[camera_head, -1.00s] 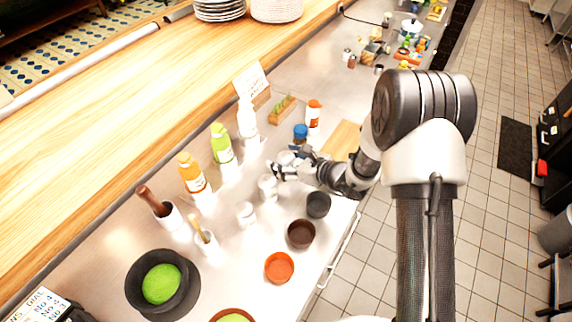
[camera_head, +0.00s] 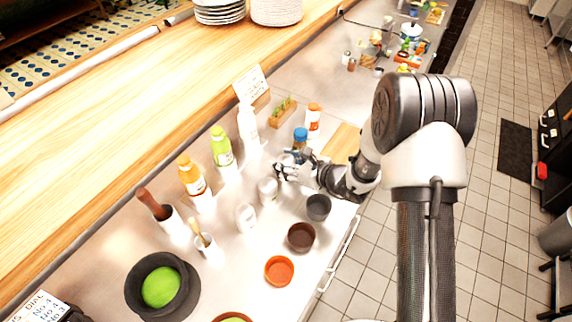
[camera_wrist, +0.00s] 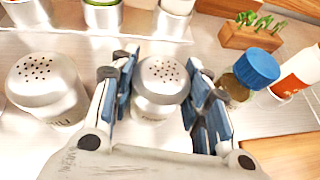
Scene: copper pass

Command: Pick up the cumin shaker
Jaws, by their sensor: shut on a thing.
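In the head view my gripper (camera_head: 287,172) is low over the steel counter and largely hides the held shaker. Two other shakers stand nearby, one close (camera_head: 267,190) and one farther toward the front (camera_head: 245,217).
A blue-capped jar (camera_wrist: 257,68) stands close to the right finger, beside an orange-and-white bottle (camera_wrist: 298,75). A wooden herb box (camera_wrist: 250,35) is behind. Dark and orange bowls (camera_head: 301,237) line the front edge. Squeeze bottles (camera_head: 221,148) stand behind the shakers.

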